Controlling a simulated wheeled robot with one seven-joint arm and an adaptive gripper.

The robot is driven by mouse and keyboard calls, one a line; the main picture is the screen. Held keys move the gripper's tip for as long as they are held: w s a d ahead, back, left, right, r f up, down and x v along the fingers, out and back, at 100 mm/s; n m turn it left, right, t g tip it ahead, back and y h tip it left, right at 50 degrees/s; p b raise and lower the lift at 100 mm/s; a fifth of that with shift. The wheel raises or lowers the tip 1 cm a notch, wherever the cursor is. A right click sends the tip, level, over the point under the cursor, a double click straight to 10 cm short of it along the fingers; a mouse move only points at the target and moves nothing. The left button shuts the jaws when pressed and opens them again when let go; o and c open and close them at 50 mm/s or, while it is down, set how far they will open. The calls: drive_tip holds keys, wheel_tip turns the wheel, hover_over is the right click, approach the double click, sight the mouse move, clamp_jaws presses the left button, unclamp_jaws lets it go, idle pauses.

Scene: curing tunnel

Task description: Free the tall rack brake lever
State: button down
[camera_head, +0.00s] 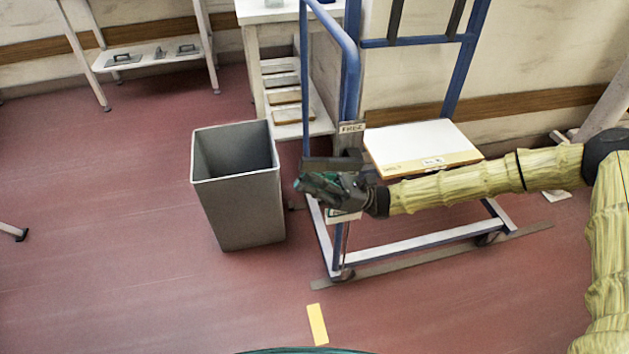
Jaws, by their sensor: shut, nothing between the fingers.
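The tall rack (351,75) is a blue wheeled frame with a pale lower base, standing right of the middle. A small "FREE" label (352,127) is on its upright. A dark lever-like bar (330,163) sticks out to the left just below that label, and I take it to be the brake lever. My gripper (303,184) is shut and empty, just below the bar and in front of the rack upright. I cannot tell whether it touches the bar. A second label (342,216) below is partly hidden by my gripper.
A grey open bin (237,230) stands close left of the rack. A white board (423,145) lies on the rack's right side. A shelf unit (318,125) stands behind. A yellow floor mark (317,324) lies in front, and the red floor at left is clear.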

sight(310, 170)
drive_tip(key=shift+a+r+g+y+p, duration=0.15)
drive_tip(key=shift+r+y+p, duration=0.2)
drive_tip(key=shift+r, duration=0.55)
drive_tip(key=shift+d+r+g+y+p, duration=0.15)
drive_tip(key=shift+r+y, duration=0.3)
drive_tip(key=shift+r, duration=0.45)
drive_tip(key=shift+a, duration=0.1)
drive_tip(key=v, duration=1.2)
